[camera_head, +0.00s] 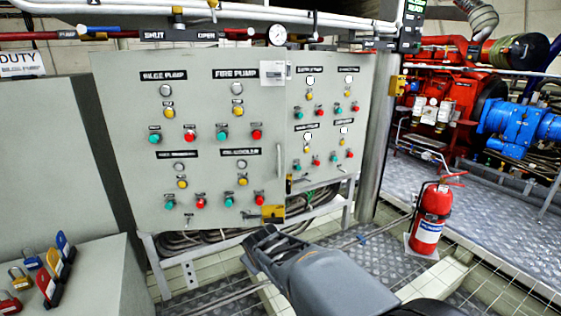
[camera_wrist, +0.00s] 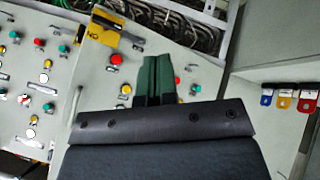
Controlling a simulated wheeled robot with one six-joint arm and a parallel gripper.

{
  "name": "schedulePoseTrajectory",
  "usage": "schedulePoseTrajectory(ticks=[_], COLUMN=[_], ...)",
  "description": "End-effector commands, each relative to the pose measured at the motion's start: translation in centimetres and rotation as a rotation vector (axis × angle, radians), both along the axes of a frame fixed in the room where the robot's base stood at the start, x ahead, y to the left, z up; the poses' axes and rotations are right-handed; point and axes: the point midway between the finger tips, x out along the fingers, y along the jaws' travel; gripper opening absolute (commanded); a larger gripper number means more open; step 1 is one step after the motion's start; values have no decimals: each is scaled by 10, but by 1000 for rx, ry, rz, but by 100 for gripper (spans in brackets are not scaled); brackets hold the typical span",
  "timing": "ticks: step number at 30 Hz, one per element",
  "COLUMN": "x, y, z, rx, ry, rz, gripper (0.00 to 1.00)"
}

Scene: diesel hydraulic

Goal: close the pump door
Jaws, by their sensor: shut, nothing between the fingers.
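The pump door (camera_head: 205,105) is the grey left panel of the cabinet, labelled bilge pump and fire pump. Its lower right corner hangs lower than the neighbouring panel's edge, so it appears to stand slightly out; the exact opening is hard to tell. A vertical handle (camera_head: 279,160) is near its right edge. A yellow piece (camera_head: 272,213) sits at its lower right corner and also shows in the wrist view (camera_wrist: 95,28). My gripper (camera_head: 268,236) is below that corner. In the wrist view its green fingers (camera_wrist: 157,75) are together and empty, in front of the door (camera_wrist: 135,105).
The right panel (camera_head: 325,120) adjoins the door. Hoses (camera_head: 200,243) run beneath the cabinet. A red fire extinguisher (camera_head: 431,218) stands on the floor to the right. Red and blue machinery (camera_head: 510,125) is behind.

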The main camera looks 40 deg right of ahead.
Motion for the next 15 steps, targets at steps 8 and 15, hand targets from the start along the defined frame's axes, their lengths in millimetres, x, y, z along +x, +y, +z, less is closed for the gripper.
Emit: schedulePoseTrajectory(ticks=[8, 15], x=[75, 75], y=[-131, -175], z=[84, 112], rx=[-558, -858], ry=[-326, -531], rz=[384, 670], gripper=[0, 0])
